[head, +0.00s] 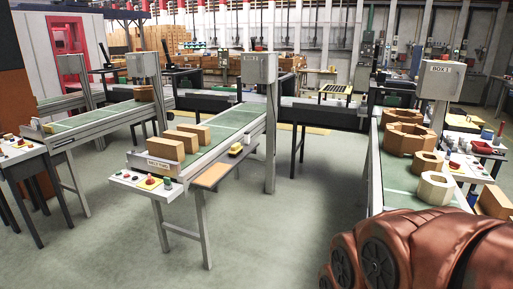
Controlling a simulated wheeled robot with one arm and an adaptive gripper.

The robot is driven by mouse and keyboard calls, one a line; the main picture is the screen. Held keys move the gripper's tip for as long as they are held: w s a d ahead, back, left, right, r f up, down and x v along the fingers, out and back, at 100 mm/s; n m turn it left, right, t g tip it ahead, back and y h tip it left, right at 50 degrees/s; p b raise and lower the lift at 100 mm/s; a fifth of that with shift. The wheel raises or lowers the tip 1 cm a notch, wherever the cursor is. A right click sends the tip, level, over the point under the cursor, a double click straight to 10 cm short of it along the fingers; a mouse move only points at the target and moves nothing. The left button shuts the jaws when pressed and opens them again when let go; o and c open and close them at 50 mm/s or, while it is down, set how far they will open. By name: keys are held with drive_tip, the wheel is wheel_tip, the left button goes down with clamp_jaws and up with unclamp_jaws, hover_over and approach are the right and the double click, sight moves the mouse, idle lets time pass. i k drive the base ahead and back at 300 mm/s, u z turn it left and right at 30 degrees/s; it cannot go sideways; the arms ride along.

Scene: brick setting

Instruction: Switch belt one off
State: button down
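Three conveyor belts with green surfaces show in the head view. The middle belt (228,128) carries brown boxes (167,144). A small label on its front end is too small to read surely. Its control panel (147,182) has a red button on a yellow base and small buttons. The right belt (398,176) carries several brown and pale hollow blocks (408,139). A grey box (440,79) above it seems to read "BOX 1". The left belt (105,117) has a panel (17,150) at its near end. I cannot tell which is belt one. My gripper is not in view.
My copper arm covers the bottom right corner. A side table (472,166) with small red, blue and white items stands beside the right belt. Open green floor (290,215) lies between the middle and right belts. Metal legs stand under the belts.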

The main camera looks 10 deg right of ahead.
sight(453, 165)
drive_tip(key=u, duration=0.05)
drive_tip(key=i, duration=2.1)
drive_tip(key=z, duration=0.85)
drive_tip(key=i, duration=1.65)
drive_tip(key=z, duration=1.3)
drive_tip(key=i, duration=0.75)
drive_tip(key=z, duration=0.4)
